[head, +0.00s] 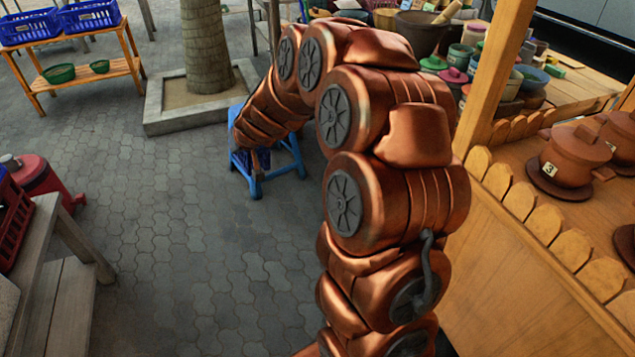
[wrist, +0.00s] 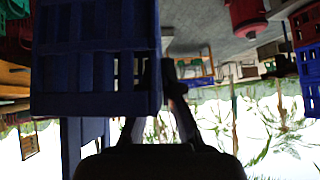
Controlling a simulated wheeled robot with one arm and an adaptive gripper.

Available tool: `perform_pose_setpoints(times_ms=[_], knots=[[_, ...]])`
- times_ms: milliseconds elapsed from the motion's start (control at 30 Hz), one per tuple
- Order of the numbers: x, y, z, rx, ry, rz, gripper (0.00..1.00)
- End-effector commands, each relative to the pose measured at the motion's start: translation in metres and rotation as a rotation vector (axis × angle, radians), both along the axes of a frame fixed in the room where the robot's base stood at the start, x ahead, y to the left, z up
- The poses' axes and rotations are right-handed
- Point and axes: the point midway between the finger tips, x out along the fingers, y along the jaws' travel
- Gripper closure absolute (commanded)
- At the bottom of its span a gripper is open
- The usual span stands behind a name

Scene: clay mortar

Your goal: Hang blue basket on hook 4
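A dark blue slatted basket (wrist: 95,62) fills the upper left of the wrist view, very close to the camera. In the head view, a small dark blue piece of it (head: 262,160) shows at a light blue stool (head: 284,163), mostly behind my arm. My gripper (wrist: 158,72) is at the basket's right edge in the wrist view, its dark fingers partly overlapped by the basket. I cannot tell whether they grip its wall. The head view hides the gripper behind my arm. I cannot make out hook 4 in either view.
Other blue baskets (head: 90,14) stand on a wooden shelf (head: 95,73) at the far left. A tree trunk (head: 207,50) rises from a square planter behind the stool. A wooden stall counter (head: 520,255) is at right. Paving at centre left is clear.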

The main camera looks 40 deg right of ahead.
Motion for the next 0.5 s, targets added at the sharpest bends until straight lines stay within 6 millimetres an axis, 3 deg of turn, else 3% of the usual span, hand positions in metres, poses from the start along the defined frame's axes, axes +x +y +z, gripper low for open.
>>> perform_pose_setpoints(times_ms=[33, 500], knots=[[0.002, -0.013, -0.020, 0.003, -0.003, -0.014, 1.00], [0.002, -0.120, -0.105, 0.040, -0.010, -0.109, 1.00]])
